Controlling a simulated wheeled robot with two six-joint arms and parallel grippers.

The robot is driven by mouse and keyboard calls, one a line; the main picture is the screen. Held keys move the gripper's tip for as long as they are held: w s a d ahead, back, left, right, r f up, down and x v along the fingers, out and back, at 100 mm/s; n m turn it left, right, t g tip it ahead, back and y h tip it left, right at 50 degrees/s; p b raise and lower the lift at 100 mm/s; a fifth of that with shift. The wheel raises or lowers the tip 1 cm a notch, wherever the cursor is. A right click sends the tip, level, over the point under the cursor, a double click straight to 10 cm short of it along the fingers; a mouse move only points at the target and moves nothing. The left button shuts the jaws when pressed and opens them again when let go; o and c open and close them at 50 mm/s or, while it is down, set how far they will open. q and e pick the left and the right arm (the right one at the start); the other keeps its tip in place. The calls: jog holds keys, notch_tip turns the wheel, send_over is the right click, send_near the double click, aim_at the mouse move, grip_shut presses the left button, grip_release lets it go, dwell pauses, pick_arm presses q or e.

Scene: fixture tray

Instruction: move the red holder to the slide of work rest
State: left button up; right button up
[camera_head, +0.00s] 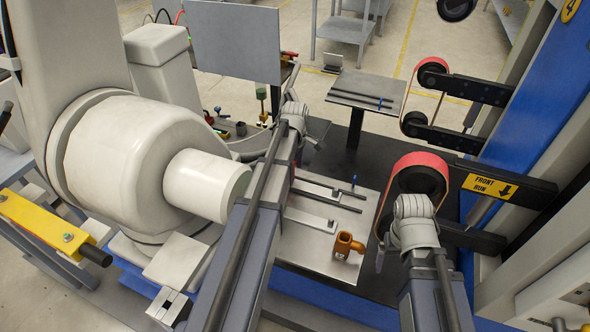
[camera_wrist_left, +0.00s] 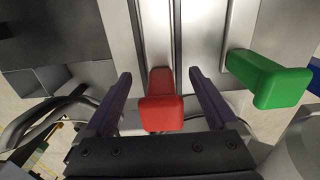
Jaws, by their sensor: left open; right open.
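In the left wrist view the red holder (camera_wrist_left: 162,105) stands between the two open fingers of my left gripper (camera_wrist_left: 158,85), with a gap on each side. The red holder is not visible in the head view, where my left arm covers part of the scene. My left gripper (camera_head: 313,128) is at the far end of that arm, beyond the pale tray plate (camera_head: 308,255). My right gripper (camera_head: 413,208) is over the right side by the belt rollers; its fingers are hard to make out. I cannot tell which metal part is the work rest's slide.
A green holder (camera_wrist_left: 270,80) stands right of the red one. An orange holder (camera_head: 347,246) sits on the plate's front right, near metal bars (camera_head: 328,196). A red belt roller (camera_head: 420,178) stands close to my right arm. A large white machine (camera_head: 130,160) fills the left.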

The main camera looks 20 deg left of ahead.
pick_arm(q)
notch_tip(320, 180, up, 8)
jog(key=p, duration=0.7)
jog(key=shift+p, duration=0.35)
jog(key=shift+f, duration=0.25)
notch_tip(320, 180, down, 8)
jog(key=b, duration=0.8)
jog(key=shift+r, duration=0.35)
jog(key=shift+f, duration=0.1)
